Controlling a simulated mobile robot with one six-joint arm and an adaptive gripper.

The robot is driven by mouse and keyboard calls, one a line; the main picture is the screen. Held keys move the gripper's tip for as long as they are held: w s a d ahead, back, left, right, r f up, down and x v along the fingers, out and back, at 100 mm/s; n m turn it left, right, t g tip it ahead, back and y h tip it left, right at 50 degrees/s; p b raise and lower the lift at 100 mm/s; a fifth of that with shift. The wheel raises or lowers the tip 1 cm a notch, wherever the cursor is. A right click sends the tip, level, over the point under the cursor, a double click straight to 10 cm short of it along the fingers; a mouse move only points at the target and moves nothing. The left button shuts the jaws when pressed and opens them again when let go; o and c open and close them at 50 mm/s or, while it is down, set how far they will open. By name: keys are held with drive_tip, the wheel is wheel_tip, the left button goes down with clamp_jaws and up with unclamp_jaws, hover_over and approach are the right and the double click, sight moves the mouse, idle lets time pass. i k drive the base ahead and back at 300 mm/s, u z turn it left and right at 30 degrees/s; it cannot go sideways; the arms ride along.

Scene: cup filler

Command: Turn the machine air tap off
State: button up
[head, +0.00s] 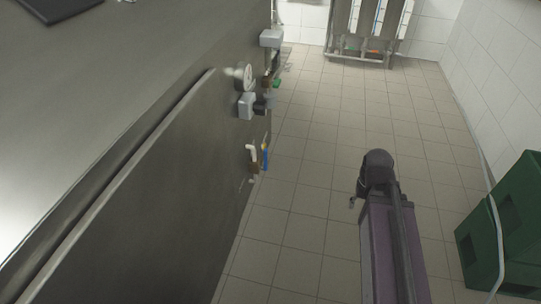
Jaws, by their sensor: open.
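The machine (110,190) is a large grey metal cabinet filling the left of the head view. On its right side is a small valve with a blue lever (265,155) and a brass-coloured body; the lever looks roughly upright. I cannot tell for sure that it is the air tap. My arm stands to the right of the machine. A small dark tip at its left side looks like my gripper (354,202); it is mostly hidden, holds nothing that I can see, and is well apart from the valve.
A round gauge (247,76) and a grey fitting (246,105) stick out above the valve. A green crate stack (505,225) stands at the right. A white unit (370,25) is at the back wall. The tiled floor (310,170) between is clear.

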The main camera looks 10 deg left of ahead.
sight(265, 167)
drive_tip(key=z, duration=0.1)
drive_tip(key=k, duration=1.8)
drive_tip(key=u, duration=0.5)
drive_tip(key=i, duration=1)
drive_tip(key=u, duration=0.05)
